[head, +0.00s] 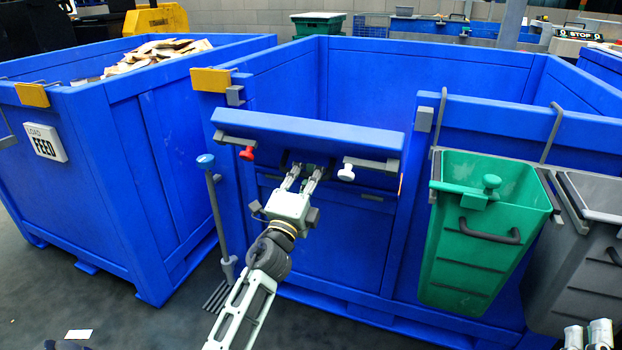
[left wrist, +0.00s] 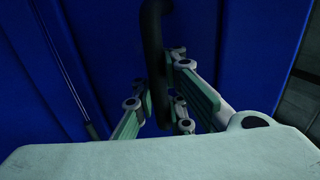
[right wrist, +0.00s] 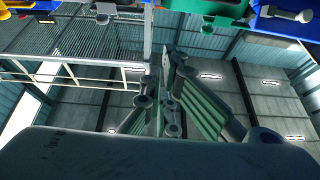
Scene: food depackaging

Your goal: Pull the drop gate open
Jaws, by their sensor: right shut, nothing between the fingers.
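The blue drop gate (head: 310,130) on the front of the middle bin leans outward at its top, partly open. A red knob (head: 247,153) and a white knob (head: 347,172) sit on grey latch bars at its two ends. My left gripper (head: 305,172) is at the gate's front face. In the left wrist view its fingers (left wrist: 160,95) stand on both sides of a dark upright handle (left wrist: 153,40) and appear to hold it. In the head view the handle is mostly hidden by the fingers. My right gripper (head: 588,335) is low at the right corner; its fingers (right wrist: 165,75) are together and empty.
A green bin (head: 470,265) and a grey bin (head: 575,285) hang right of the gate. A blue-topped lever (head: 206,162) stands left of it. A blue feed bin (head: 130,150) filled with packages is further left. Dark floor (head: 140,325) lies in front.

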